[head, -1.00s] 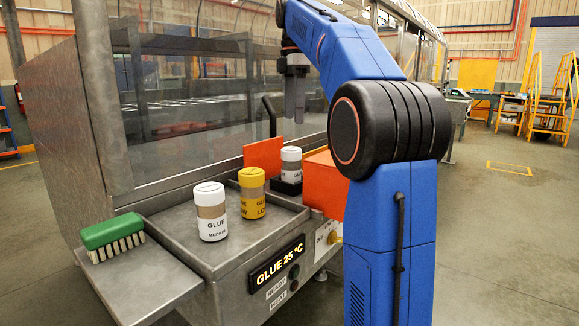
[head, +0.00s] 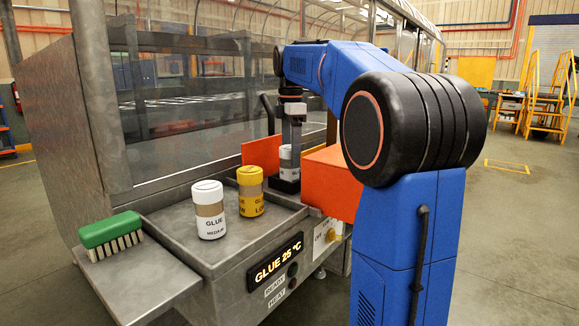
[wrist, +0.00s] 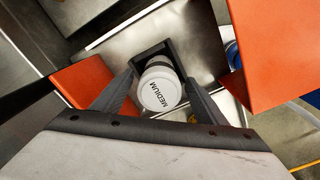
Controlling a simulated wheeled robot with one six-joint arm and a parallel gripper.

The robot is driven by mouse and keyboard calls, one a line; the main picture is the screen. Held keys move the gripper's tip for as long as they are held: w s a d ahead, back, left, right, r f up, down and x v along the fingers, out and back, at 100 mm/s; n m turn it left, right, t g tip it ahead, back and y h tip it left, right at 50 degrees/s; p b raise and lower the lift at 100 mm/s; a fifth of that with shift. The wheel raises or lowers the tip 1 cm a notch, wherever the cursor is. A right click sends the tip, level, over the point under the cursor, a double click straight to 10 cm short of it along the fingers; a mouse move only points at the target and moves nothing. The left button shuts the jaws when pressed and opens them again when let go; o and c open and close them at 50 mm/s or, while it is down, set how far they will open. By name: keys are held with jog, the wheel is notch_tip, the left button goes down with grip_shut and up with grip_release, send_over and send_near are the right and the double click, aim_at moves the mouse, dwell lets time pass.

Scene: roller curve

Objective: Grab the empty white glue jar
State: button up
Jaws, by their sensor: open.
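A white jar (head: 285,153) with a grey band sits in a dark holder (head: 284,186) between orange panels; the gripper partly hides it. In the wrist view its round white lid (wrist: 161,92) reads MEDIUM. My gripper (head: 291,140) points down right over this jar. In the wrist view the gripper (wrist: 162,95) is open, with one finger on each side of the lid; contact cannot be told. Another white jar (head: 210,210), marked GLUE MEDIUM, stands upright on the metal tray with a brown band showing.
A yellow-lidded jar (head: 250,192) stands on the tray (head: 175,218) between the two white jars. A green brush (head: 110,234) lies on the left shelf. Orange panels (head: 262,151) (head: 333,182) flank the holder closely. A glass screen (head: 200,110) rises behind.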

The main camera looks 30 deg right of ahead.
jog(key=shift+f, duration=1.55)
jog(key=c, duration=1.1)
